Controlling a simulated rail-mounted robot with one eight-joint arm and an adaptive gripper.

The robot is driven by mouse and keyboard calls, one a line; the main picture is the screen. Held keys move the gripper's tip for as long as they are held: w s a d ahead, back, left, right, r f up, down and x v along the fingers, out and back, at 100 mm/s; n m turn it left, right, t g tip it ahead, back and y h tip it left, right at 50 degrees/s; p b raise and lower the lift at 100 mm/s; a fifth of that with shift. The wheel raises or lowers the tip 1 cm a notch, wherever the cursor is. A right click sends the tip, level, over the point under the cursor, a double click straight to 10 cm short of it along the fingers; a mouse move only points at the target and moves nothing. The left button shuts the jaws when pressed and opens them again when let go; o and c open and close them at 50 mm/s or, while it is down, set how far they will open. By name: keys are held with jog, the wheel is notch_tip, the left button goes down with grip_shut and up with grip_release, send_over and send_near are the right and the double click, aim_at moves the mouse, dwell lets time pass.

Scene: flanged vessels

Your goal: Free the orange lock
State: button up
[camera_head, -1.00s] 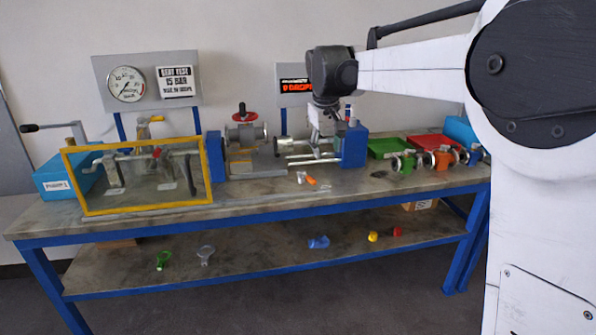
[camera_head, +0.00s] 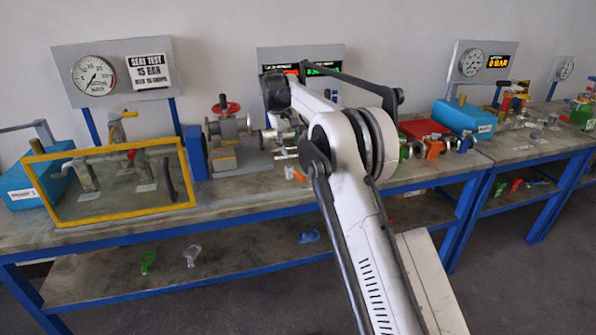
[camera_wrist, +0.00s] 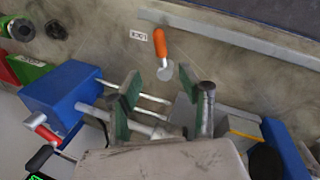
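The orange lock (camera_wrist: 160,42) appears to be the small orange handle-like piece with a grey round end. It lies on the bench beside a small white label (camera_wrist: 139,36) in the wrist view. In the head view an orange piece (camera_head: 295,174) shows just left of my arm. My gripper (camera_wrist: 157,92) is open in the wrist view, its green-padded fingers apart with nothing clearly held between them. The grey end of the lock appears between and just beyond the fingertips, and I cannot tell the height gap. My arm hides much of this area in the head view.
A blue block with metal rods (camera_wrist: 65,95) lies below and beside my fingers. A grey rail (camera_wrist: 230,32) runs along the bench edge. A flanged vessel with a red handwheel (camera_head: 228,125) and a yellow-framed panel (camera_head: 115,213) stand to the left. Another bench stands right.

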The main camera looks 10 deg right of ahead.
aim_at(299, 174)
jog(key=x, duration=1.4)
jog(key=shift+w+a, duration=0.1)
grip_shut()
